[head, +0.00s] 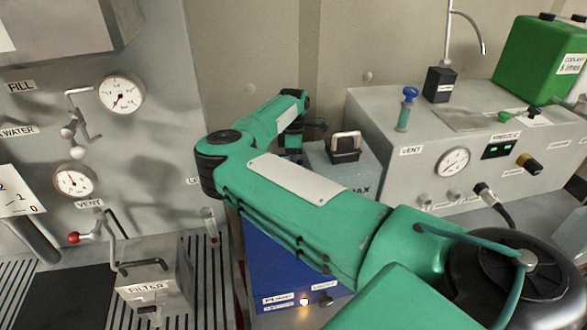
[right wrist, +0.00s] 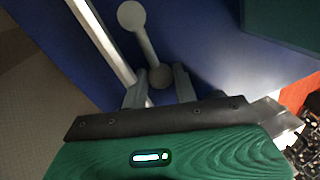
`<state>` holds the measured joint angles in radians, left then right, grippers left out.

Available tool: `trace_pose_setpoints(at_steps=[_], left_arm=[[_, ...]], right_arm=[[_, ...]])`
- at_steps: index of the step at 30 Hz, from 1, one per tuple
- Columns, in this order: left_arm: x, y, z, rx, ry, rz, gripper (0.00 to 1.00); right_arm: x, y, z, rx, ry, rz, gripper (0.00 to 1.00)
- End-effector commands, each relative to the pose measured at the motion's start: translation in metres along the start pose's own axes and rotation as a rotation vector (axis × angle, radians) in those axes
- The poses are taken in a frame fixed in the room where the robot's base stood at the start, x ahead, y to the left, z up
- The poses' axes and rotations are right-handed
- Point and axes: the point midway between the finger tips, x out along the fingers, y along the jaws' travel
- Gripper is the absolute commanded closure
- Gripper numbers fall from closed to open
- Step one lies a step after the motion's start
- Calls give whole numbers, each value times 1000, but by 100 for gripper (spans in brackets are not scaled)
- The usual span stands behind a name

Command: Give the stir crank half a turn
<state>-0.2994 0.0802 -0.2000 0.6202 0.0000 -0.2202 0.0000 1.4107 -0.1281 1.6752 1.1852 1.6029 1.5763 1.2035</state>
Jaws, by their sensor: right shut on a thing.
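The stir crank shows in the right wrist view as a pale grey arm (right wrist: 146,45) with a ball at each end. My right gripper (right wrist: 160,86) is shut on the near ball, which sits between its two grey fingers. The far ball (right wrist: 131,15) is free, beyond the fingertips. In the head view my right arm crosses the middle and bends down at the wrist beside a grey-topped blue box (head: 270,264). The right fingers and the crank are hidden there behind my arm. My left gripper is not in view.
Right of the arm stands a grey console (head: 378,120) with a gauge (head: 453,162) and a green tank (head: 540,60). At left are a gauge panel (head: 150,70) and a filter box (head: 150,283).

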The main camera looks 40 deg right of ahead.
Motion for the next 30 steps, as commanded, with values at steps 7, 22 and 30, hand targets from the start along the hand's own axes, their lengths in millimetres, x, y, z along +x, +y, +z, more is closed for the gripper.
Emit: trace_pose_setpoints(at_steps=[7, 22, 30], left_arm=[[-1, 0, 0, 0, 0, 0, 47], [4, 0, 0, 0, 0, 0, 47], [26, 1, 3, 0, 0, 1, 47]], right_arm=[[-1, 0, 0, 0, -1, 1, 68], [-8, 1, 0, -1, 1, 2, 50], [-60, 1, 0, -1, 2, 5, 50]])
